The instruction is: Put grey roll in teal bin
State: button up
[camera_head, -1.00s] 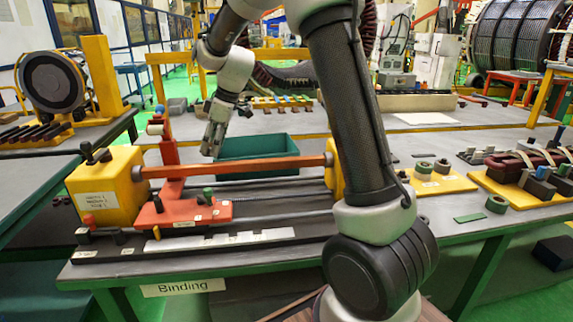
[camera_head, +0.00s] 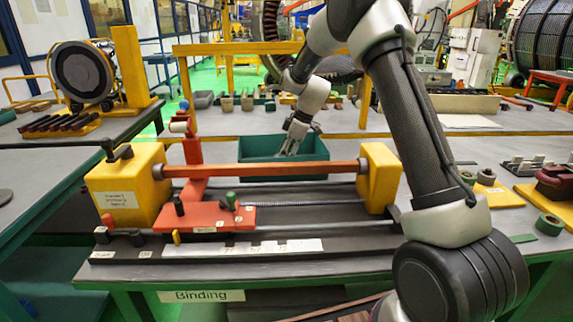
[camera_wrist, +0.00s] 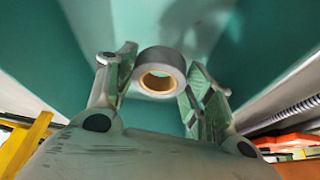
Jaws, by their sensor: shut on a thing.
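The teal bin (camera_head: 262,147) stands on the bench behind the orange bar in the head view. Its teal walls (camera_wrist: 60,75) fill most of the wrist view. My gripper (camera_head: 290,148) points down over the bin, its tips at or below the rim level. In the wrist view the grey roll (camera_wrist: 160,59), with a tan core, sits between the fingers of my gripper (camera_wrist: 160,80), which is shut on it. The roll cannot be made out in the head view. Whether it touches the bin floor I cannot tell.
An orange bar (camera_head: 260,170) on yellow blocks (camera_head: 130,187) runs in front of the bin. A red post (camera_head: 194,160) stands left of it. Another bench with small parts is behind.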

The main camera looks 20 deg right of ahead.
jog(key=shift+f, duration=1.7)
jog(key=shift+a+f, duration=0.1)
jog(key=shift+f, duration=0.05)
jog(key=o, duration=0.7)
jog(key=shift+o, duration=0.2)
